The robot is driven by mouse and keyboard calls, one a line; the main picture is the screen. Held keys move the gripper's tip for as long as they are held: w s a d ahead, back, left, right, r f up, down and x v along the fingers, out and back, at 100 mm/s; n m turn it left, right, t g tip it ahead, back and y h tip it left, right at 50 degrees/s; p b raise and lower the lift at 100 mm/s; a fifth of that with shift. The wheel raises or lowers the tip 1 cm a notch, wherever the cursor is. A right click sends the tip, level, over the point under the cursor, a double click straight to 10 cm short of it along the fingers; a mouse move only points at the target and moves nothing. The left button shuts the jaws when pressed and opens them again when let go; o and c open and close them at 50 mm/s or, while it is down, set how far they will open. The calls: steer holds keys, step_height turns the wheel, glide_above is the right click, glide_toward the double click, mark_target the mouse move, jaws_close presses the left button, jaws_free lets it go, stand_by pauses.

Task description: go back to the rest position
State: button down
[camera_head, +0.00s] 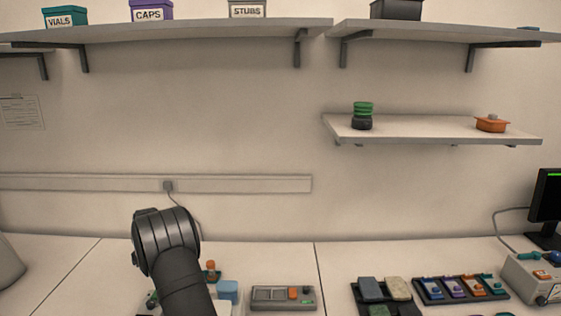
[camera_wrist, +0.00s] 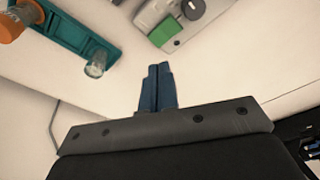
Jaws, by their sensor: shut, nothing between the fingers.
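My gripper (camera_wrist: 157,84) shows in the wrist view at the middle, with its two blue fingers pressed together and nothing between them. It points over the white bench top and is apart from the things there. In the head view my dark arm rises at the lower left, and it hides the gripper and part of the bench behind it.
In the head view, a grey control box (camera_head: 283,298), a rack of coloured pieces (camera_head: 461,289) and a monitor (camera_head: 547,200) stand right of my arm. Shelves hang above.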

steer(key=shift+r, duration=0.45)
steer(key=shift+f, duration=0.1)
step_height(320, 180, down, 7)
stand_by(0.5)
steer(key=shift+r, duration=0.2)
